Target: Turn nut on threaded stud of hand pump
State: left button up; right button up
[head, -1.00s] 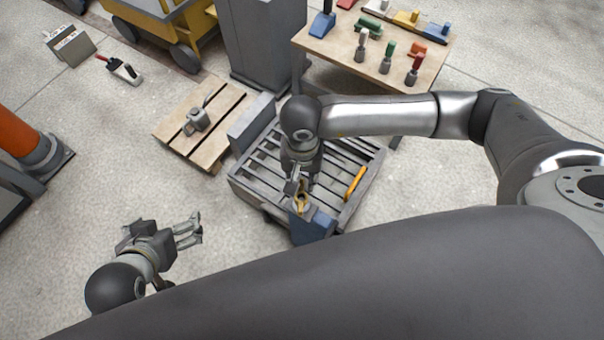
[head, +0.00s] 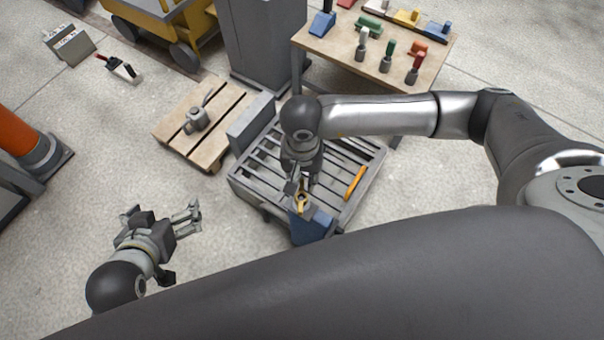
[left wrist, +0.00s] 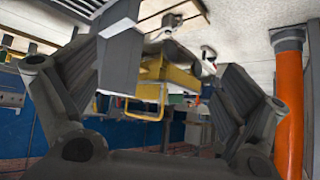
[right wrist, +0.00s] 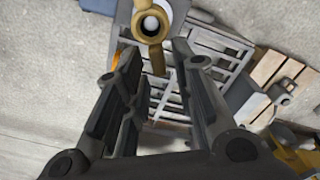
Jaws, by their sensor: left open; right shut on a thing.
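A brass-coloured nut (head: 301,203), ring-shaped with an arm, sits above a blue block (head: 316,228) at the near edge of a slatted grey table. In the right wrist view, the nut (right wrist: 153,42) surrounds the pale round end of a stud (right wrist: 150,24), and its arm points between the fingertips. My right gripper (head: 298,188) is shut on the nut's arm. The stud's thread is not visible, and the pump body below is mostly hidden. My left gripper (head: 193,216) is open and empty above the floor, left of the table and apart from it.
The slatted table (head: 262,192) carries a yellow-orange bar (head: 356,183). A wooden pallet (head: 208,145) with a grey metal part (head: 196,120) lies behind left. A wooden workbench (head: 345,62) with coloured tools stands at the back. An orange post (head: 18,135) stands far left. The floor around my left gripper is clear.

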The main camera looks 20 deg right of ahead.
pick_arm(q)
jog(key=shift+w+d+r+t, duration=0.25)
jog(key=shift+w+r+t, duration=0.3)
jog(key=shift+w, duration=0.2)
pick_arm(e)
jog(key=shift+f, duration=0.15)
pick_arm(q)
jog(key=shift+w+d+r, duration=0.1)
jog(key=shift+w+r, duration=0.05)
jog(key=shift+w, duration=0.05)
jog(key=shift+w+d+r+t+h+b, duration=0.3)
jog(key=shift+w+r+t+b, duration=0.15)
jog(key=shift+w+r+t, duration=0.2)
pick_arm(e)
jog(key=shift+f, duration=0.25)
pick_arm(q)
jog(key=shift+w+d+r, duration=0.1)
jog(key=shift+w+r, duration=0.1)
jog(key=shift+r, duration=0.1)
pick_arm(e)
jog(key=shift+f, duration=0.1)
pick_arm(q)
jog(key=shift+w+d+r+t, duration=0.25)
jog(key=shift+w+r+t, duration=0.3)
jog(key=shift+r+t, duration=0.15)
pick_arm(e)
jog(key=shift+f, duration=0.15)
pick_arm(q)
jog(key=shift+w+r+h+b, duration=0.1)
jog(key=shift+h+b, duration=0.2)
